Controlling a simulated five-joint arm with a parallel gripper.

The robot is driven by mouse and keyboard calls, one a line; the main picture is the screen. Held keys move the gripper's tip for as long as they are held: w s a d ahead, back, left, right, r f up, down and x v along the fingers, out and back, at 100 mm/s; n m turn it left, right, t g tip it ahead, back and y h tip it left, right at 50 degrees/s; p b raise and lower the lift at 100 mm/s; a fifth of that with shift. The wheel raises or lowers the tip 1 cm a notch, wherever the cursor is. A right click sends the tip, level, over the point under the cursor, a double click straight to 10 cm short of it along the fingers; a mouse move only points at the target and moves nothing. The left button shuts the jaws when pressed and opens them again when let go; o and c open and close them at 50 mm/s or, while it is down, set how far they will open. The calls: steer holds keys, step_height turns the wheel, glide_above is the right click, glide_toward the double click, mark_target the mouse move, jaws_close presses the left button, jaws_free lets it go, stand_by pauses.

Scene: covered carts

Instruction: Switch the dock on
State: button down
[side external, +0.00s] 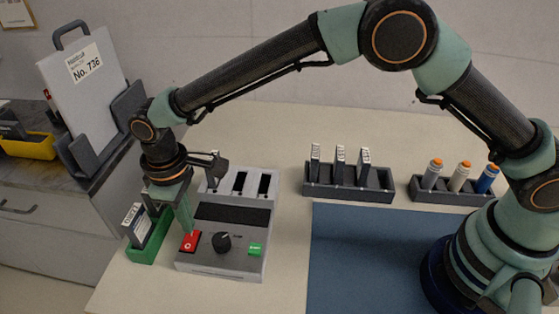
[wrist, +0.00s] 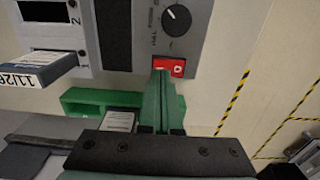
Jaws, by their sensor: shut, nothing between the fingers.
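The dock (side external: 215,262) is a grey box on the table with slots at the back and a dark display (side external: 232,214). Its front panel has a red switch (side external: 190,241) marked with a circle, a black knob (side external: 222,242) and a green button (side external: 256,249). My gripper (side external: 189,231) is shut and empty, pointing down at the red switch. In the wrist view its closed green fingertips (wrist: 163,74) overlap the edge of the red switch (wrist: 176,66); I cannot tell whether they touch. A cartridge (wrist: 42,66) stands in one dock slot; the other visible slots look empty.
A green tray (side external: 147,253) with labelled cartridges stands left of the dock, close to my gripper. A dark rack (side external: 348,190) with three cartridges and a rack of three capped tubes (side external: 450,196) stand right. A blue mat (side external: 365,255) lies clear. A folder stands on the left cabinet.

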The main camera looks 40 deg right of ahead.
steer(key=shift+f, duration=0.9)
stand_by(0.6)
steer(key=shift+r, duration=3.5)
